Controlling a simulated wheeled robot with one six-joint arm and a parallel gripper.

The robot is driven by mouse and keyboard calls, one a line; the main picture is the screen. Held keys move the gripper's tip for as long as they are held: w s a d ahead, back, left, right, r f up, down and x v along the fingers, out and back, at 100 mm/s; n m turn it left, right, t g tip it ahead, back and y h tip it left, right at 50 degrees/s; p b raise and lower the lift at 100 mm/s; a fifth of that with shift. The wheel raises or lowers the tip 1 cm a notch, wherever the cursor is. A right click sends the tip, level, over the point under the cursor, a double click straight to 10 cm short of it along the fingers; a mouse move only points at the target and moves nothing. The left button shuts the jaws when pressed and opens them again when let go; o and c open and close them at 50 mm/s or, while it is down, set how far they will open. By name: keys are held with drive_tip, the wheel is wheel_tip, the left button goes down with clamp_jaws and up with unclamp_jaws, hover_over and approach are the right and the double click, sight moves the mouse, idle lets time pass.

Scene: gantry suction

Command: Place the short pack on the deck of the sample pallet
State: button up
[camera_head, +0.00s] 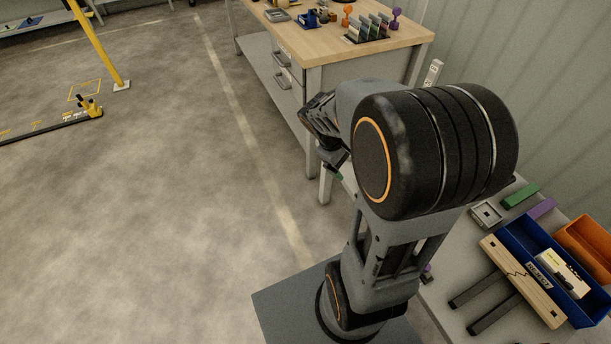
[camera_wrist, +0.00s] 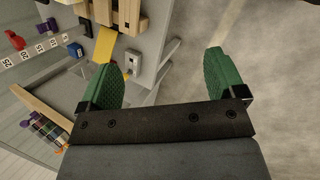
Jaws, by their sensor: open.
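My gripper (camera_head: 332,158) hangs in front of the wooden-topped workbench in the head view, partly hidden by my own arm. In the wrist view my gripper (camera_wrist: 163,75) shows two green finger pads spread wide, with nothing between them. I cannot pick out the short pack or the sample pallet with certainty in either view. A green block (camera_head: 521,196) and a purple block (camera_head: 541,209) lie on the grey table at the right of the head view, partly behind my arm and the blue bin.
The workbench (camera_head: 408,44) holds a rack, dumbbell-shaped pieces and small tools. A yellow post (camera_head: 97,45) stands at left. The floor between is clear.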

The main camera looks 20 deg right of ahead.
drive_tip(key=s+a+r+m+t+y, duration=0.2)
drive_tip(key=a, duration=0.5)
drive_tip(key=s+a+r+m+t+y, duration=0.2)
drive_tip(key=a+r+y, duration=0.1)
drive_tip(key=a, duration=0.4)
drive_tip(key=shift+s, duration=0.1)
